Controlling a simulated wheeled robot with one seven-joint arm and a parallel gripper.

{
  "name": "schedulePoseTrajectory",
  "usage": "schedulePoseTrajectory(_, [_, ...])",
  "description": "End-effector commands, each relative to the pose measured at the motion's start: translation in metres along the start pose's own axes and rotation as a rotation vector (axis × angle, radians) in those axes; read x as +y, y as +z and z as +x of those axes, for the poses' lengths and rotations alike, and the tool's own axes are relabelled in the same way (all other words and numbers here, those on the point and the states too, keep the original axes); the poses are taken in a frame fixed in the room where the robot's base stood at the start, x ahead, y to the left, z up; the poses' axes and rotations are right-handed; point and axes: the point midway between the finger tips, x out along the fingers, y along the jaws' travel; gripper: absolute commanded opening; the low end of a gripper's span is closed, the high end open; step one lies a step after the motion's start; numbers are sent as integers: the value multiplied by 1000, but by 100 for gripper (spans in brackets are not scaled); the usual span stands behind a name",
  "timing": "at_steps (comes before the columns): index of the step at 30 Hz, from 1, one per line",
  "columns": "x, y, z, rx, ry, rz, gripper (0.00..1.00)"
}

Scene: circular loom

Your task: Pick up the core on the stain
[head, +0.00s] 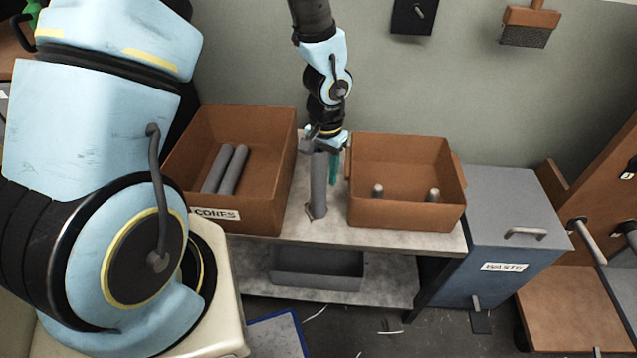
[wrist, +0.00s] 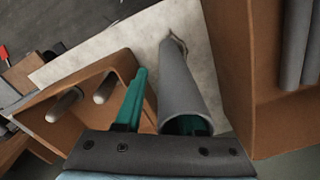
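A grey hollow core (head: 319,185) stands upright on the table between two brown boxes. A small dark stain (wrist: 176,41) shows at its foot in the wrist view. My gripper (head: 327,150) is over the core's top end, pointing down. In the wrist view, the core (wrist: 183,85) has its open end towards me. One green finger is outside the core with a gap to its wall. The other finger shows green in the core's mouth, seemingly inside the bore. My gripper (wrist: 165,112) is open. Most of that second finger is hidden by the core.
The left box (head: 270,150), labelled CORES, holds two grey cores (head: 233,170). The right box (head: 410,217) has two short pegs. A bin labelled WASTE (head: 515,205) stands further right. A grey tray (head: 318,270) sits on the lower shelf.

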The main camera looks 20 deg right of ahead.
Motion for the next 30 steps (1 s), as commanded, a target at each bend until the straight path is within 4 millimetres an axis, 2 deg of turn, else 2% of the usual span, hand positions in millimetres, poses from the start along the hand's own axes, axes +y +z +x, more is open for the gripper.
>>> schedulePoseTrajectory(3, [0,0,8,0,-1,1,39])
schedulePoseTrajectory(10, [0,0,9,1,-1,0,39])
schedulePoseTrajectory(20, [0,0,9,1,0,0,2])
schedulePoseTrajectory(30, [0,0,9,1,0,0,0])
